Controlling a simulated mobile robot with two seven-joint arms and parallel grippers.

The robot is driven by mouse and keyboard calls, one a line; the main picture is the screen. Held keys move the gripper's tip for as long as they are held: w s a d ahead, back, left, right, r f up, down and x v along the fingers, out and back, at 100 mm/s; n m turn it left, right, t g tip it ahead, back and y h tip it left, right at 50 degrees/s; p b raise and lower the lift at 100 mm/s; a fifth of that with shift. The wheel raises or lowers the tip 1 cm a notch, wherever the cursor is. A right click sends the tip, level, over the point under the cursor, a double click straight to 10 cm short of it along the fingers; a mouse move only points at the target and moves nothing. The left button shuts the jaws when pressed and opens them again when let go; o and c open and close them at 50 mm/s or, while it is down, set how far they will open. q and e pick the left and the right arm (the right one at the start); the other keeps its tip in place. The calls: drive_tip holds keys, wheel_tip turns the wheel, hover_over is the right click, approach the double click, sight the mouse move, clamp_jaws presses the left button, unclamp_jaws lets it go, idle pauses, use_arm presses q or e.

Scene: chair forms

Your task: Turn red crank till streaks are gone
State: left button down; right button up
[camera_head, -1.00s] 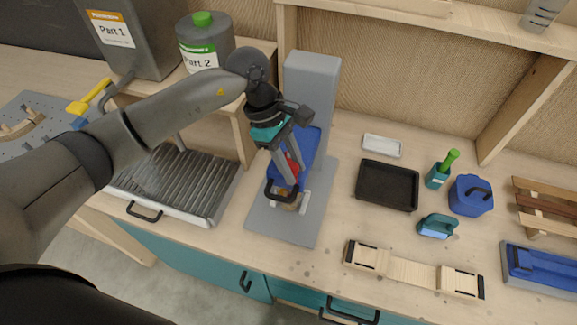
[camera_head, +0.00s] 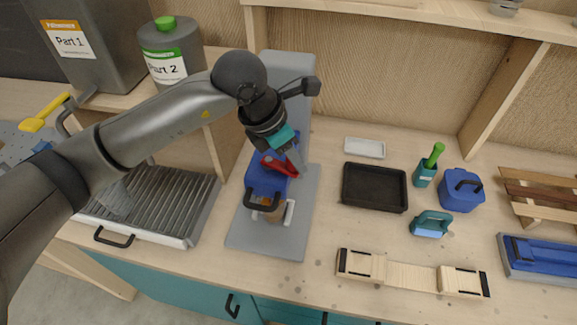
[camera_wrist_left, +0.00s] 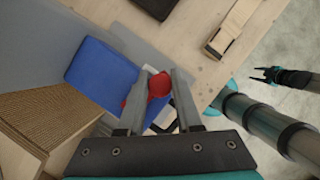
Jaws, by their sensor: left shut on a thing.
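A blue machine body (camera_head: 262,178) stands on a grey base plate (camera_head: 270,240) with a grey column (camera_head: 290,72) behind it. A red crank (camera_head: 277,163) is on its upper side. My left gripper (camera_head: 296,163) is shut on the crank from above. In the left wrist view the red crank (camera_wrist_left: 157,85) shows between the two fingers (camera_wrist_left: 160,88). A small brown-orange item (camera_head: 272,210) sits low at the machine's front, partly hidden by a black handle. No streaks can be made out. My right gripper (camera_wrist_left: 268,74) is far off at the right in the wrist view, empty, its fingers apart.
Containers marked Part 1 (camera_head: 95,45) and Part 2 (camera_head: 172,55) stand on a shelf at left. A ribbed grey tray (camera_head: 150,205) lies left of the machine. A black tray (camera_head: 375,187), a blue box (camera_head: 461,190) and a wooden clamp strip (camera_head: 412,275) lie to the right.

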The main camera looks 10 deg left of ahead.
use_arm(q)
drive_tip(key=shift+w+n+t+y+b, duration=0.35)
drive_tip(key=shift+w+n+b, duration=0.3)
drive_tip(key=shift+n, duration=0.5)
drive_tip(key=shift+w+n+t+y+b, duration=0.1)
drive_tip(key=shift+w+n+y+b, duration=0.4)
drive_tip(key=shift+n+b, duration=0.45)
drive_tip(key=shift+w+n+t+y+b, duration=0.3)
drive_tip(key=shift+w+n+b, duration=0.25)
drive_tip(key=shift+n, duration=0.75)
drive_tip(key=c, duration=0.6)
unclamp_jaws()
drive_tip(key=v, duration=1.5)
